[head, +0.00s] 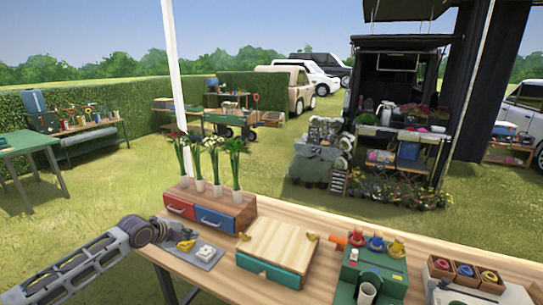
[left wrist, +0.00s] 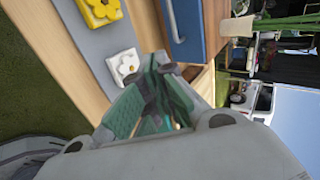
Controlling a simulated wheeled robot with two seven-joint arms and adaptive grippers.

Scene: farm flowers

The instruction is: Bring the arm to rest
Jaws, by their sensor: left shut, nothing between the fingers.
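My left gripper (head: 170,232) is at the left end of the wooden table (head: 330,228), low beside the drawer box. In the left wrist view its fingers (left wrist: 158,75) are together with nothing between them. A grey mat (head: 205,263) lies just right of the gripper. On it are a yellow flower piece (head: 186,245) and a white flower piece (head: 207,251); both also show in the left wrist view, yellow (left wrist: 100,10) and white (left wrist: 122,66). My right gripper is not in view.
A box with red (head: 181,208) and blue (head: 215,220) drawers carries several flower vases (head: 216,188). A box with a light wooden top (head: 280,240), a green box (head: 380,265) and a tray of coloured rolls (head: 465,275) stand further right. Open grass lies left of the table.

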